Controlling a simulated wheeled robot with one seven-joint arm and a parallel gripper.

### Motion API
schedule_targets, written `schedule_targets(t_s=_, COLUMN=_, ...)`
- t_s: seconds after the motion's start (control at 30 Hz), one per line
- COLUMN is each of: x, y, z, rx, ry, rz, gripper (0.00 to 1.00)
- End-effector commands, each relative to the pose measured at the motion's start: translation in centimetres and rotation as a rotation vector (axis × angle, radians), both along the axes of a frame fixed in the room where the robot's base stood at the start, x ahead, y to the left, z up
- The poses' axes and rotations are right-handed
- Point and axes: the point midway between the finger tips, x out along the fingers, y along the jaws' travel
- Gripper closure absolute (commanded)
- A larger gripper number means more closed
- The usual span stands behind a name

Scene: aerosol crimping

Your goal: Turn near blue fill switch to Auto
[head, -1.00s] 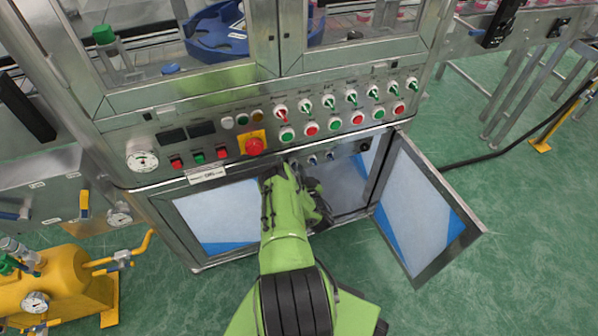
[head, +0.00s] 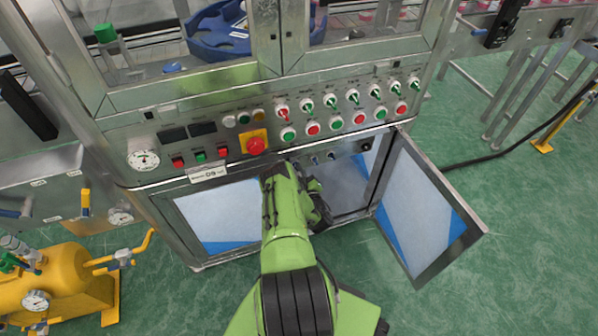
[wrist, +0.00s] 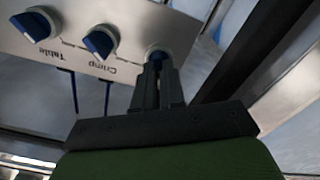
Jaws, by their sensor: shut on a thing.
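Three blue switches sit in a row on a grey metal panel in the wrist view. One (wrist: 34,25) is labelled Table and one (wrist: 100,42) Crimp, the lettering upside down. The third, the near blue fill switch (wrist: 158,53), has its label hidden behind my gripper (wrist: 158,82). The narrow fingers of my gripper are shut around this switch's knob, and a little blue shows between them. In the head view my green arm hides the fingers and this switch. The other two switches (head: 314,160) (head: 331,155) show just right of the arm.
The switches are inside an open cabinet bay under the main control panel (head: 215,150). An open cabinet door (head: 425,205) stands to the right. In the wrist view a dark frame post (wrist: 255,60) runs close beside my gripper.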

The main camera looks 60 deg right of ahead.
Motion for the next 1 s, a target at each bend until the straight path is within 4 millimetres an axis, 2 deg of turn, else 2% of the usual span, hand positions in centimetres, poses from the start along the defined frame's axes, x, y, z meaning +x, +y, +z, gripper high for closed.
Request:
schedule_targets(t_s=0.4, x=0.06, y=0.1, z=-0.13, rx=-0.163, ry=0.165, rz=0.0, gripper=1.0)
schedule_targets(t_s=1.0, x=0.08, y=0.13, z=-0.16, rx=-0.2, ry=0.203, rz=0.0, gripper=1.0)
